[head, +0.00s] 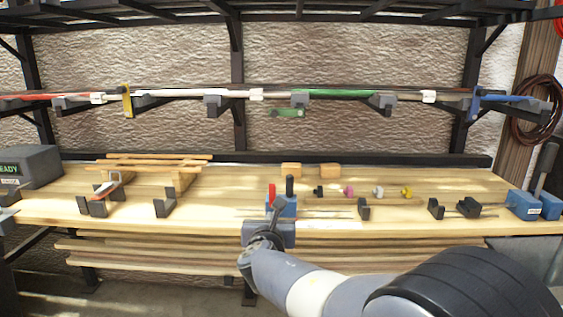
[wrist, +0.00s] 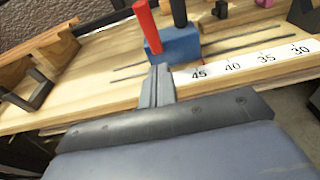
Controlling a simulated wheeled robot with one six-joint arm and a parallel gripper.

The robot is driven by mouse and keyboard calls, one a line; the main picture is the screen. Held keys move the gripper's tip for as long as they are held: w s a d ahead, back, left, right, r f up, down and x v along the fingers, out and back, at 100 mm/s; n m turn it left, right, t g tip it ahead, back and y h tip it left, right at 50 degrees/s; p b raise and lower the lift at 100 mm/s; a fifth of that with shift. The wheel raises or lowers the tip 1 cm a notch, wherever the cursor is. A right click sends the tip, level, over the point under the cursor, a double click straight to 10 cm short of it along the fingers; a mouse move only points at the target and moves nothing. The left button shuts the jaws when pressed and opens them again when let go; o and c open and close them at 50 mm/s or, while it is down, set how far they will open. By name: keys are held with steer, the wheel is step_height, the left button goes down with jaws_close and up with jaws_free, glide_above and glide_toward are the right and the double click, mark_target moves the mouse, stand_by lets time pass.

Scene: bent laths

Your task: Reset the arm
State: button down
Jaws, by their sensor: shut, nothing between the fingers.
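My gripper (wrist: 158,84) is shut and empty in the wrist view. Its fingertips point at the front of the wooden bench, close to a blue block tool (wrist: 174,45) with a red handle and a black handle. In the head view my arm reaches up from the lower right, and my gripper (head: 277,207) is in front of the same blue tool (head: 290,209). I cannot tell whether the fingertips touch it.
The workbench (head: 225,190) carries black brackets (head: 364,209), wooden strips on blocks (head: 150,163) and small coloured knobs (head: 378,192). A numbered scale (wrist: 250,62) lies along its front edge. A rail of coloured laths (head: 340,93) runs above, with open space between.

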mark_target(271, 203)
steer(key=shift+r+p, duration=0.3)
steer(key=shift+p, duration=0.35)
steer(key=shift+w+r+g+p, duration=0.15)
steer(key=shift+r+g+p, duration=0.2)
steer(key=shift+p, duration=0.9)
steer(key=g+p, duration=0.1)
steer(key=p, duration=0.4)
steer(key=shift+w+r, duration=0.3)
steer(key=shift+r, duration=0.1)
steer(key=shift+r+g+p, duration=0.25)
steer(key=shift+g+p, duration=0.2)
steer(key=shift+p, duration=0.8)
steer(key=r+p, duration=0.1)
steer(key=p, duration=0.3)
steer(key=shift+w+g, duration=0.15)
steer(key=shift+g, duration=0.25)
steer(key=shift+r+p, duration=0.1)
steer(key=shift+p, duration=0.35)
